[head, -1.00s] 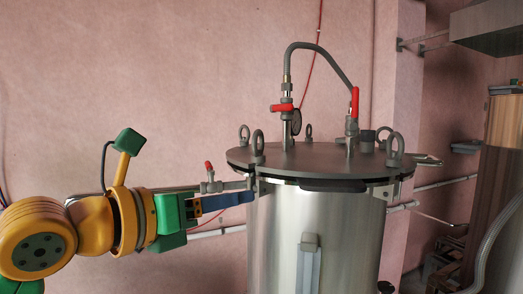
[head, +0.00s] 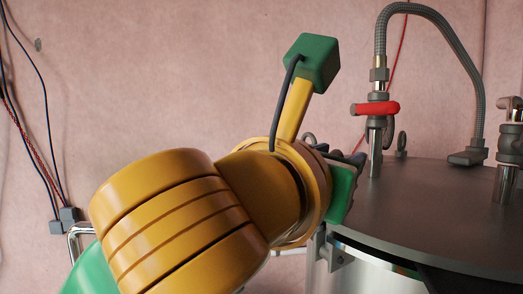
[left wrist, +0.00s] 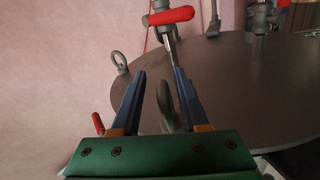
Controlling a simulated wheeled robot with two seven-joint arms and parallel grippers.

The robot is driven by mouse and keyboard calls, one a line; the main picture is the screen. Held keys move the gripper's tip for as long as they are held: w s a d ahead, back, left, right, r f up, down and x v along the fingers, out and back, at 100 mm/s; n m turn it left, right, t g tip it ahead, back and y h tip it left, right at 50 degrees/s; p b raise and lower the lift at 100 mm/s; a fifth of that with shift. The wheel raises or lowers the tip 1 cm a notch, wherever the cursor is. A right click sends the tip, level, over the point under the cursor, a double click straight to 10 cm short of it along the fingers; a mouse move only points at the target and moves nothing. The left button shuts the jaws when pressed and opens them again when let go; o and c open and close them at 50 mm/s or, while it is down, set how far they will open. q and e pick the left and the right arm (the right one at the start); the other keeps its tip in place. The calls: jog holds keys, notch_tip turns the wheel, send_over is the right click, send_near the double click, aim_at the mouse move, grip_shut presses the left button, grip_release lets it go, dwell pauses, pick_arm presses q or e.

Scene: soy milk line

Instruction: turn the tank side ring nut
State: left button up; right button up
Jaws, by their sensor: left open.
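The tank's round dark lid (head: 430,205) carries upright grey ring nuts. One grey ring nut (left wrist: 165,106) stands between my left gripper's blue fingers in the left wrist view, nearer the right finger; I cannot tell whether they touch. My left gripper (left wrist: 159,73) is open, its fingers spread above the lid's edge. In the head view my left wrist and green gripper body hide most of the fingers and much of this ring. Another ring nut (left wrist: 121,63) stands farther along the rim, left of the fingers; my right gripper is out of view.
A valve with a red handle (head: 376,109) rises from the lid just beyond my gripper, with a grey hose (head: 440,22) arching right. A second fitting (head: 510,150) stands at right. A small red handle (left wrist: 98,124) shows left of the fingers.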

pick_arm(q)
jog(key=shift+s+r, duration=0.15)
jog(key=shift+s, duration=0.35)
jog(key=shift+c, duration=1.3)
jog(key=shift+s+a+r, duration=0.1)
jog(key=shift+s, duration=0.2)
jog(key=c, duration=0.3)
jog(key=shift+w+a, duration=0.15)
jog(key=shift+a, duration=0.15)
grip_shut()
jog(key=shift+d, duration=0.1)
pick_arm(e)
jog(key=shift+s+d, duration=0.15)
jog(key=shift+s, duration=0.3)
